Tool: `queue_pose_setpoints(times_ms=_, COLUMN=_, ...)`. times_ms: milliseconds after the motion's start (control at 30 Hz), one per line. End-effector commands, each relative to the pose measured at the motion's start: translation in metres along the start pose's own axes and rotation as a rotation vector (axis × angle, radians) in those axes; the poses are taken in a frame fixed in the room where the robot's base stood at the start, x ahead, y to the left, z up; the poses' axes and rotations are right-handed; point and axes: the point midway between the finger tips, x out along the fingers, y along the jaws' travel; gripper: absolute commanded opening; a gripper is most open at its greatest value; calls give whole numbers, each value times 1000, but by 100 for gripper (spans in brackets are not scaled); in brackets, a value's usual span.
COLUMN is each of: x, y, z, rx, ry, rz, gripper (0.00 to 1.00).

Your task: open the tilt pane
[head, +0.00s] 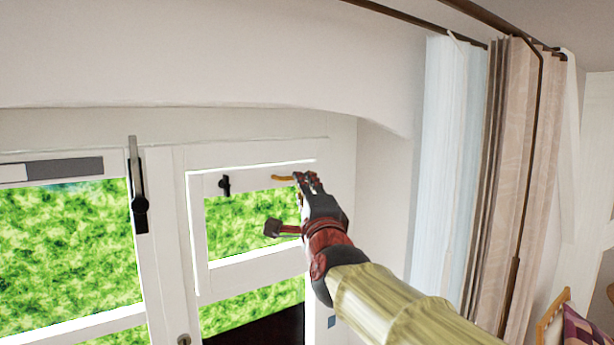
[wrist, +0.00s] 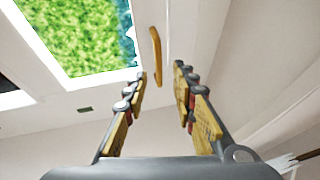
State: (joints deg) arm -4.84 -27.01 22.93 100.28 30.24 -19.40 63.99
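My gripper (head: 302,179) is at the handle's right end. In the wrist view its fingers (wrist: 160,76) are apart, with a gap on both sides of the handle.
A black latch (head: 224,185) sits on the pane's top rail. A larger window (head: 70,250) at left has a black upright handle (head: 139,195). Pale curtains (head: 445,160) and beige ones (head: 515,170) hang right of my arm from a dark rod (head: 420,20). The window recess wall is close on the right.

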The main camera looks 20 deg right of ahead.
Motion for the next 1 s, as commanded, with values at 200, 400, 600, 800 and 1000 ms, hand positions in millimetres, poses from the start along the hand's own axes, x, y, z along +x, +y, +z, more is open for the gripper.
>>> queue_pose_setpoints(times_ms=200, x=31, y=-1, z=0, rx=-2, ry=0, rz=4, gripper=27)
queue_pose_setpoints(times_ms=400, x=59, y=-1, z=0, rx=-4, ry=0, rz=3, gripper=27)
queue_pose_setpoints(times_ms=600, x=73, y=0, z=0, rx=-4, ry=-1, rz=3, gripper=27)
queue_pose_setpoints(times_ms=800, x=74, y=1, z=0, rx=-4, ry=-1, rz=3, gripper=27)
queue_pose_setpoints(times_ms=1000, x=74, y=1, z=0, rx=-4, ry=-1, rz=3, gripper=21)
